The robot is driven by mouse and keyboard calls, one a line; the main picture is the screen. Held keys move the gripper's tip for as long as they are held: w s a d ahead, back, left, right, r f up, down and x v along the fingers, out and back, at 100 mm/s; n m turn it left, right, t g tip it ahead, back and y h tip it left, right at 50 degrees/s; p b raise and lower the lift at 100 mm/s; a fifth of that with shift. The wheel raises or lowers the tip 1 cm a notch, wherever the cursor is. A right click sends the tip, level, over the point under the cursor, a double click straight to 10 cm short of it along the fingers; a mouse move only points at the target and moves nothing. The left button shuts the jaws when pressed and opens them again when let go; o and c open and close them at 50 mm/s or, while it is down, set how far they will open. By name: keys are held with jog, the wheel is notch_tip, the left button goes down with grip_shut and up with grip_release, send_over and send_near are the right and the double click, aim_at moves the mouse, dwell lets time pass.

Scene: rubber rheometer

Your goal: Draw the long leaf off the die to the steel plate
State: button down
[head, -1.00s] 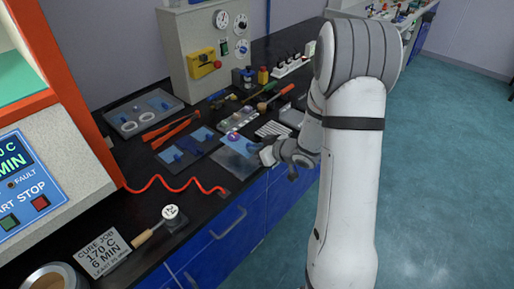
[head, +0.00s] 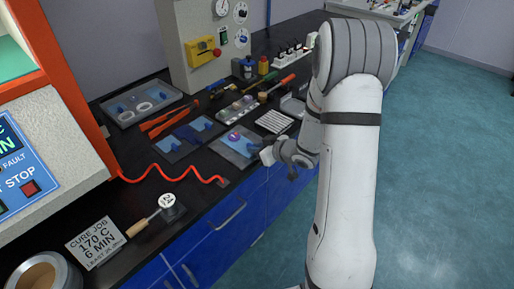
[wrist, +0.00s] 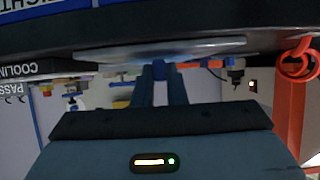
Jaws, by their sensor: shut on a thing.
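My gripper (head: 266,154) is at the front edge of the black bench, beside a flat grey plate (head: 226,150) that looks like the steel plate. In the wrist view my dark fingers (wrist: 160,72) are shut on a small blue piece (wrist: 159,65), probably the leaf's end. The underside of a grey metal plate (wrist: 200,47) is just beyond them. Light blue sheet and a purple spot (head: 234,137) show on the plate in the head view. The leaf's full length and the die cannot be clearly told apart.
Dark plates with light blue patches (head: 168,144) lie left of the gripper. A grey tray with two rings (head: 127,107), red-handled tools (head: 168,121) and a white ribbed block (head: 274,121) stand around. A red coiled cord (head: 170,179) runs along the front.

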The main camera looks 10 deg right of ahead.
jog(key=c, duration=1.4)
grip_release()
jog(key=shift+p+v, duration=0.7)
jog(key=shift+v, duration=0.4)
jog(key=shift+r+p+v, duration=0.15)
jog(key=shift+p+v, duration=0.55)
jog(key=shift+v, duration=0.55)
jog(key=shift+r+p+v, duration=0.15)
jog(key=shift+p+v, duration=0.55)
jog(key=shift+v, duration=0.6)
jog(key=shift+w+a, duration=0.1)
jog(key=shift+w, duration=0.05)
